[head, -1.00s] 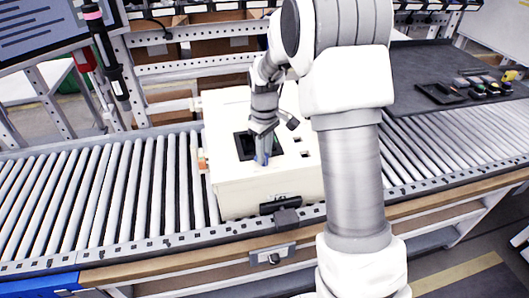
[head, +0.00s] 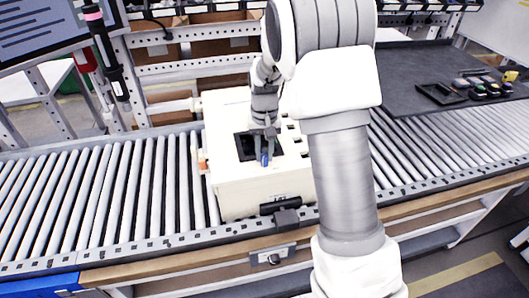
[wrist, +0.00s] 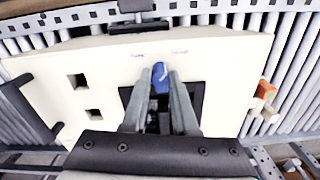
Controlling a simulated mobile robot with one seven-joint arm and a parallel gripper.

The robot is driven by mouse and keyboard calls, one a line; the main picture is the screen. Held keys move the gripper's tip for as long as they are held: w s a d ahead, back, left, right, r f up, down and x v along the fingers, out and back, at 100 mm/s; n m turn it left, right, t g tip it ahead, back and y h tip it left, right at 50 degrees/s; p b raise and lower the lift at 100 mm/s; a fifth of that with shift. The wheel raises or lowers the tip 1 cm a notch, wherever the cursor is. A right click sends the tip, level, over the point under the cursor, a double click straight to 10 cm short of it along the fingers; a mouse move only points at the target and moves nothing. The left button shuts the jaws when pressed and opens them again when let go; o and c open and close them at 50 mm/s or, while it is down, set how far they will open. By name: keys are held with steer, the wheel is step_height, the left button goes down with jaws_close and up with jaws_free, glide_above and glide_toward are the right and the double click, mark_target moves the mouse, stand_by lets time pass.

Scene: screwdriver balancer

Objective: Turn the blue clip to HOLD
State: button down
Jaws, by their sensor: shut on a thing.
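The blue clip (wrist: 160,77) sits at the edge of a dark recess in the top of a cream box (wrist: 225,60). Two small printed labels show on the box just beyond the clip in the wrist view, too small to read surely. My gripper (wrist: 160,85) points down, its two grey fingers shut on the clip from both sides. In the head view the clip (head: 265,159) shows below my gripper (head: 264,150), at the front of the recess. The clip's lower part is hidden between the fingers.
The box rests on a roller conveyor (head: 100,195). A black latch (head: 280,204) is on its front edge. Square holes (wrist: 78,81) lie beside the recess. An orange part (wrist: 267,89) sticks out at one side. A dark mat (head: 420,65) with several small items is at right.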

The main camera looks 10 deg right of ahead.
mark_target(265, 156)
steer(key=shift+m, duration=0.4)
steer(key=c, duration=0.7)
jaws_free()
step_height(265, 156, up, 18)
steer(key=shift+f+p, duration=0.25)
steer(key=shift+p, duration=0.2)
